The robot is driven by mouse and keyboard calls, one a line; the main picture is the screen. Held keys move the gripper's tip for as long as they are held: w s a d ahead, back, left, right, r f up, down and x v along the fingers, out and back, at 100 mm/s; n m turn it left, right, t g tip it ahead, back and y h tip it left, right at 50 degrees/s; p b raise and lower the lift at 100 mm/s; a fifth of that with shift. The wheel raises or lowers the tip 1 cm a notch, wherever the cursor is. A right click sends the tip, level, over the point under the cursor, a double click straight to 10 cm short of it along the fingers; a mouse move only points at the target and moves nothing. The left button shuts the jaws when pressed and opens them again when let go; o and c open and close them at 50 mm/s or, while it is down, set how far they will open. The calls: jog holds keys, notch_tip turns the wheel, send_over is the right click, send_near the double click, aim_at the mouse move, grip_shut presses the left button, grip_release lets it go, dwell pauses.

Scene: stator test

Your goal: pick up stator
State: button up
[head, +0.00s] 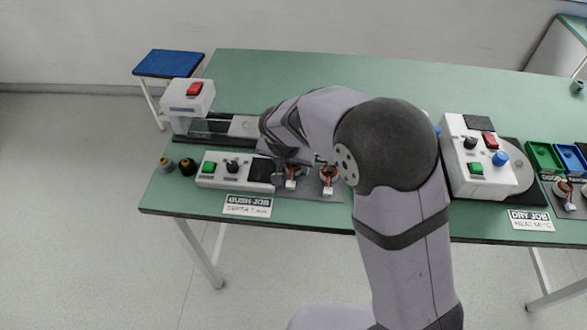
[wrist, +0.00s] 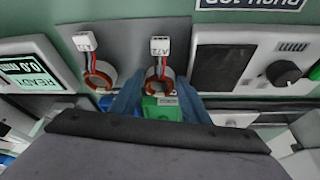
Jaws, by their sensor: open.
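Two stators, copper-coloured rings with red and dark leads and white connectors, lie on a dark grey mat. In the wrist view one stator (wrist: 159,82) is near the middle and the other (wrist: 100,76) is to its left. In the head view they show as the left stator (head: 291,180) and the right stator (head: 328,178), partly behind my arm. My gripper (wrist: 157,97) is open, with its blue parts close around the lower side of the middle stator. I cannot tell whether they touch it. The lower part of that ring is hidden.
A control box (head: 232,170) with a green button and black knob stands beside the mat (head: 312,190). A white press-like device (head: 188,100) is behind it. A larger tester (head: 478,165) and green and blue bins (head: 543,156) are to the right.

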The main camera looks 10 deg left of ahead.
jog(key=shift+c, duration=0.7)
jog(key=c, duration=0.7)
jog(key=shift+o, duration=0.2)
jog(key=shift+r, duration=0.1)
notch_tip(320, 180, up, 10)
jog(key=w+d+m+g+h+p, duration=0.1)
jog(key=w+d+m+p, duration=0.15)
jog(key=d+p, duration=0.85)
jog(key=w+d+m+h+p, duration=0.1)
jog(key=d+m+p, duration=0.4)
jog(key=d, duration=1)
jog(key=w+a+n+t+y+p, duration=0.1)
jog(key=w+a+n+y, duration=0.1)
jog(key=w+n, duration=0.6)
jog(key=shift+w+a+p, duration=0.2)
jog(key=shift+w+p, duration=0.15)
jog(key=shift+w, duration=0.85)
